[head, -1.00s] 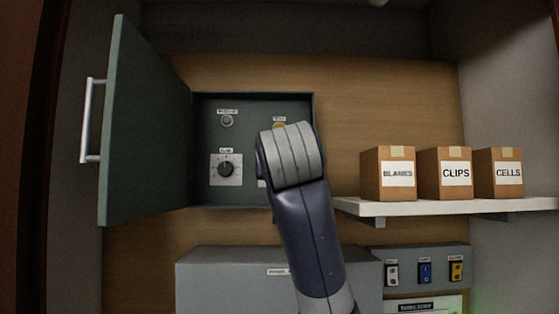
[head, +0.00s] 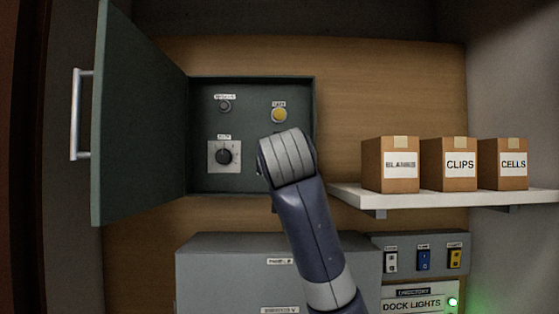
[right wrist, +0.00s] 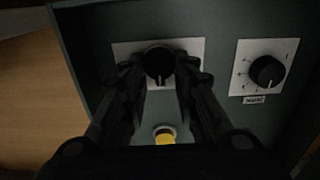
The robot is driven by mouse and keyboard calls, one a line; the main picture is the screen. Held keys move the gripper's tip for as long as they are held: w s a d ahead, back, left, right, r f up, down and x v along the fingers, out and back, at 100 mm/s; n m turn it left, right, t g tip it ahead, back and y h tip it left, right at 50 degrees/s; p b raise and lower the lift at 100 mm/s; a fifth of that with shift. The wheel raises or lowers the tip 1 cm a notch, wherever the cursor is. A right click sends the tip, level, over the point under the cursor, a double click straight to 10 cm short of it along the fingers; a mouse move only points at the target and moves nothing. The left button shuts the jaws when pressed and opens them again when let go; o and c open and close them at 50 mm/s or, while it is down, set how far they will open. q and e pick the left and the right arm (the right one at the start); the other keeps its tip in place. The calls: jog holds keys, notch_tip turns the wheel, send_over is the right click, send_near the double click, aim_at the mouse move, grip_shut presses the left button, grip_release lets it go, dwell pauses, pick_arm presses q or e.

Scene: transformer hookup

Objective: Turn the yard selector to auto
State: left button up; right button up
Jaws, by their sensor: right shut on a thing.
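An open green cabinet (head: 250,82) on the back wall holds the controls. My right arm reaches up to its lower right part and hides one control in the head view. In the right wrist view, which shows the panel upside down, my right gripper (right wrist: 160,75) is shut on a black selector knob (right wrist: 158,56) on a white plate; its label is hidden. A second black dial (head: 224,156) with a marked plate is left of it in the head view; it also shows in the right wrist view (right wrist: 266,70). Its label is too blurred to read. My left gripper is out of view.
A yellow button (head: 279,115) and a grey button (head: 225,105) are above the dials. The cabinet door (head: 140,120) stands open at left. A shelf (head: 440,196) with labelled boxes is at right. Below are a grey box (head: 225,270), switches (head: 424,260) and a directory (head: 412,303) with a green light.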

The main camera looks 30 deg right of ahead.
jog(key=shift+f+m+b, duration=0.1)
jog(key=shift+m+b, duration=0.2)
jog(key=shift+f+m+b, duration=0.1)
jog(key=shift+m+b, duration=0.65)
jog(key=shift+m, duration=0.05)
jog(key=shift+d+m+b, duration=0.1)
jog(key=shift+m+b, duration=0.45)
jog(key=shift+m, duration=0.25)
jog(key=m+b, duration=0.1)
jog(key=m, duration=0.2)
jog(key=shift+s+d, duration=0.1)
jog(key=shift+s, duration=0.05)
jog(key=shift+d+m+b, duration=0.1)
jog(key=shift+m+b, duration=0.45)
jog(key=shift+m, duration=0.55)
